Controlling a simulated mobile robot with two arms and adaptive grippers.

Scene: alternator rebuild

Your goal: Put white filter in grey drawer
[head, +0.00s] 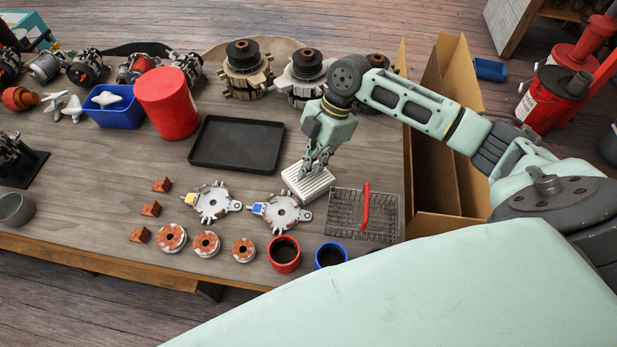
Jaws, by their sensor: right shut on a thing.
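The white filter (306,186) is a ribbed, boxy block at the right-middle of the workbench, between the black tray and the wire basket. My right gripper (315,168) is above it, with its fingers shut on the filter's top edge. The fingers hide a little of the filter. I cannot tell whether the filter still touches the bench. No grey drawer can be made out in the head view. My left gripper is not in view.
A wire basket (345,205) with a red handle stands just right of the filter. An open cardboard box (448,160) stands beyond it. A black tray (238,144) lies left. Stator plates (212,203), rings and cups lie in front. Red cans (552,100) stand far right.

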